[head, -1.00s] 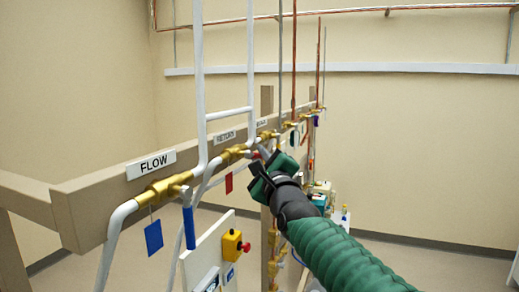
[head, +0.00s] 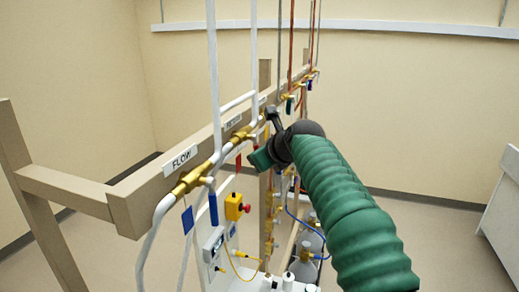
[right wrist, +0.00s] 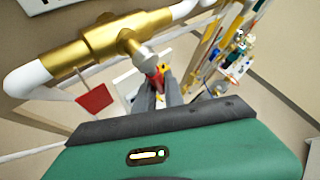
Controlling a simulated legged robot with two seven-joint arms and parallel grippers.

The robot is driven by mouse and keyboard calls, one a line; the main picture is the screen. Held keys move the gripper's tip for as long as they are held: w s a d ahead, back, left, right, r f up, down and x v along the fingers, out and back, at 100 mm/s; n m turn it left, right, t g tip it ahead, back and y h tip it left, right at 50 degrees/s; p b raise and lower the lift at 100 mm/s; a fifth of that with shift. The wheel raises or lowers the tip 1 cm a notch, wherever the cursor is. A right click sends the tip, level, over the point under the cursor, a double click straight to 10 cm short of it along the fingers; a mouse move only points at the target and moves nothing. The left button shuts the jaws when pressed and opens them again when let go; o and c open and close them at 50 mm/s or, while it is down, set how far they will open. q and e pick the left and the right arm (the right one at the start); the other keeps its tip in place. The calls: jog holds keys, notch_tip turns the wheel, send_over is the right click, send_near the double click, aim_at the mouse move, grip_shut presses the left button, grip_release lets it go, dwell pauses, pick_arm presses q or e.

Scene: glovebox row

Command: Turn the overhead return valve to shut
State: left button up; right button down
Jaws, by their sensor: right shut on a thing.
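The brass return valve (head: 241,134) sits on the white pipe along the beam, with a red tag (head: 238,161) hanging under it. In the right wrist view the brass valve body (right wrist: 112,38) crosses the upper left, with the red tag (right wrist: 95,97) beside it. Its red lever (right wrist: 156,80) points down between my finger tips. My right gripper (right wrist: 159,97) is shut on this lever. In the head view my right gripper (head: 268,137) is just right of the valve and hides the lever. My left gripper is in neither view.
The flow valve (head: 192,179), with a blue lever (head: 213,207) and blue tag (head: 187,219), is nearer on the same beam (head: 130,207). A yellow box with a red button (head: 234,206) is below. More valves run along the beam behind. Open floor lies right.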

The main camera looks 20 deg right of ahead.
jog(key=shift+s+a+r+m+g+y, duration=0.25)
jog(key=shift+s+m+g+y, duration=0.25)
jog(key=shift+g, duration=0.3)
jog(key=shift+s+a+m+g+y, duration=0.3)
jog(key=shift+s+a+g, duration=0.15)
jog(key=shift+g, duration=0.15)
jog(key=shift+r, duration=0.15)
jog(key=c, duration=1.5)
grip_release()
jog(key=shift+o, duration=0.3)
jog(key=shift+f, duration=0.25)
